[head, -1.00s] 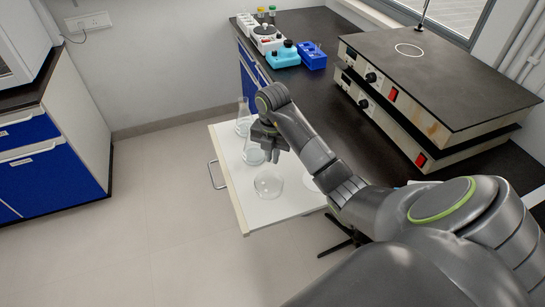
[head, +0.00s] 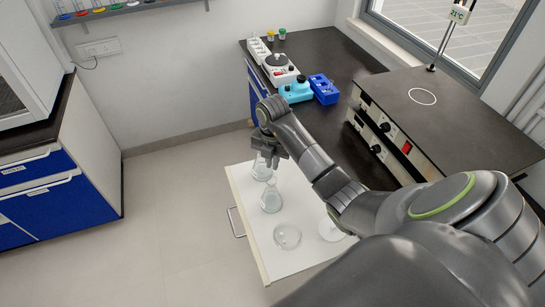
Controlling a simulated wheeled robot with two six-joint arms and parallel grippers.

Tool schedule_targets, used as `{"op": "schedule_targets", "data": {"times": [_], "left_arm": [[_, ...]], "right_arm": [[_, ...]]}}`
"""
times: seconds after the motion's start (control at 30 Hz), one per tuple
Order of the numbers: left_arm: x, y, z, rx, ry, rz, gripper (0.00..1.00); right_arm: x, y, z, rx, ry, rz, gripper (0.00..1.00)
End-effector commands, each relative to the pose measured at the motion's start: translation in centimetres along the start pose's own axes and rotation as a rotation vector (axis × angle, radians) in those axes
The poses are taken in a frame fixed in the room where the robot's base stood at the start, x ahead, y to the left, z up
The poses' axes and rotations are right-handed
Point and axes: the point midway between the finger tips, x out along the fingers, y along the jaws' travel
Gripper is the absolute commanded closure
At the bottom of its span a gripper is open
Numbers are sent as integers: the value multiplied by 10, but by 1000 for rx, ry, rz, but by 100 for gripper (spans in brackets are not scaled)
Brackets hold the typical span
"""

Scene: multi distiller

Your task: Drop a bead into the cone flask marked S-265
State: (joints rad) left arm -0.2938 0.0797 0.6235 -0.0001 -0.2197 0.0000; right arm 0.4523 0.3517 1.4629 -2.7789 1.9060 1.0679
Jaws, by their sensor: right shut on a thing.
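My right gripper (head: 272,154) is shut at the far end of a white pull-out board, pointing down close to the neck of the far cone flask. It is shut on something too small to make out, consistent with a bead. The far clear cone flask (head: 260,170) is partly hidden behind the gripper. A second clear cone flask (head: 271,199) stands upright nearer to me. A clear round glass dish (head: 287,237) sits nearer still. Markings on the flasks are too small to read, so I cannot tell which is S-265. My left gripper is out of view.
The white board (head: 248,215) juts from the dark bench (head: 352,108). A white round dish (head: 331,231) lies beside my arm. A blue rack (head: 323,90), a cyan device (head: 295,90) and a large hot plate unit (head: 450,105) stand on the bench. The floor to the left is clear.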

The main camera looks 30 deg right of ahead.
Motion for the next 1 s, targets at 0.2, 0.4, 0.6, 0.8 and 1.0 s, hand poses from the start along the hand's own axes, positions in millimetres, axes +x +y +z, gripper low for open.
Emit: {"op": "schedule_targets", "data": {"times": [0.2, 0.4, 0.6, 0.8, 1.0], "left_arm": [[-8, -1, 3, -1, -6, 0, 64], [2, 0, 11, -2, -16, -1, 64], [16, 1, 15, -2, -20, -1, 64], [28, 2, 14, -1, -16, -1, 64], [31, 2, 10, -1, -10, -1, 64]], "right_arm": [[-4, 0, -1, 0, 1, -2, 100], [7, 0, -1, 0, 1, -2, 100], [24, 0, -1, 0, 0, -1, 100], [40, 0, -1, 0, 0, -1, 100], [43, 0, -1, 0, 0, -1, 100]]}}
